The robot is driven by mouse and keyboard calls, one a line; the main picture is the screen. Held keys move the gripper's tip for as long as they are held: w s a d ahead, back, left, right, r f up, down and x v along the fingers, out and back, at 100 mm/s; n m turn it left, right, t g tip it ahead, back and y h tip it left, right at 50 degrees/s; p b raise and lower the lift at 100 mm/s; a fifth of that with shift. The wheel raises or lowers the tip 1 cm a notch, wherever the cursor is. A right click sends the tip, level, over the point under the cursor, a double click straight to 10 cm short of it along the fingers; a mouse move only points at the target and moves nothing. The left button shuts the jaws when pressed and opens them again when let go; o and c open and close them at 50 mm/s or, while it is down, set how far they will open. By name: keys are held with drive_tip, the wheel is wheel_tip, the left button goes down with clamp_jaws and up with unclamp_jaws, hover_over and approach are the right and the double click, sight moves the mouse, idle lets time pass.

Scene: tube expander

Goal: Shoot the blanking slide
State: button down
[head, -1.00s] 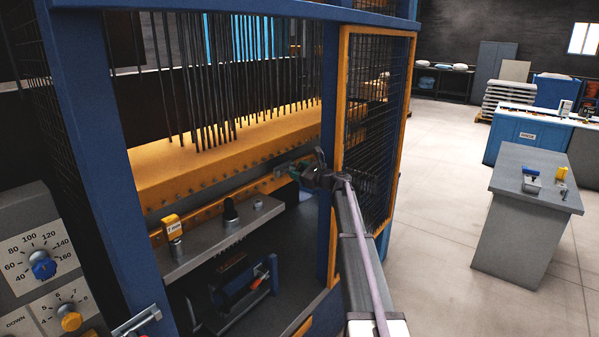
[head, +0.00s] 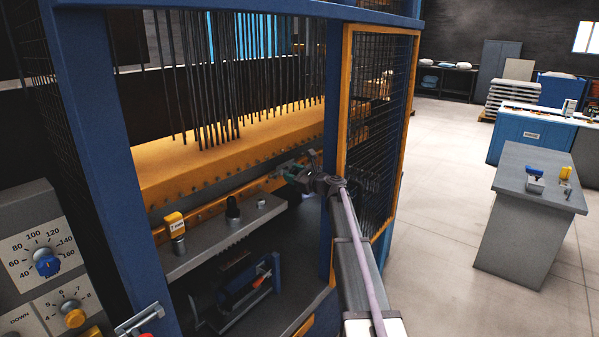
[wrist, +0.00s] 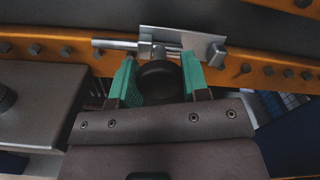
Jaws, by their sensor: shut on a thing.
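In the wrist view, my gripper's (wrist: 158,84) two green fingers stand either side of a round black knob (wrist: 158,78) and are shut on it. The knob sits in front of a bright metal plate with a rod and small block, which looks like the blanking slide (wrist: 204,46). This lies against the orange bolted rail (wrist: 105,62). In the head view my gripper (head: 294,171) reaches in past the right blue post to the orange rail, at its right end. The knob and most of the slide are too small or hidden there.
A grey shelf (head: 215,240) with a yellow-capped post (head: 174,222) and black knob (head: 233,208) runs left of my gripper. Thin rods hang above the yellow block (head: 220,150). A blue post (head: 334,100) and mesh door (head: 375,120) stand close to my arm.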

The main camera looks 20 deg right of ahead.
drive_tip(key=c, duration=0.6)
unclamp_jaws()
drive_tip(key=shift+a, duration=0.15)
drive_tip(key=shift+s, duration=0.1)
drive_tip(key=v, duration=1)
drive_tip(key=shift+s+d, duration=0.2)
drive_tip(key=shift+s, duration=0.15)
drive_tip(key=shift+f, duration=0.1)
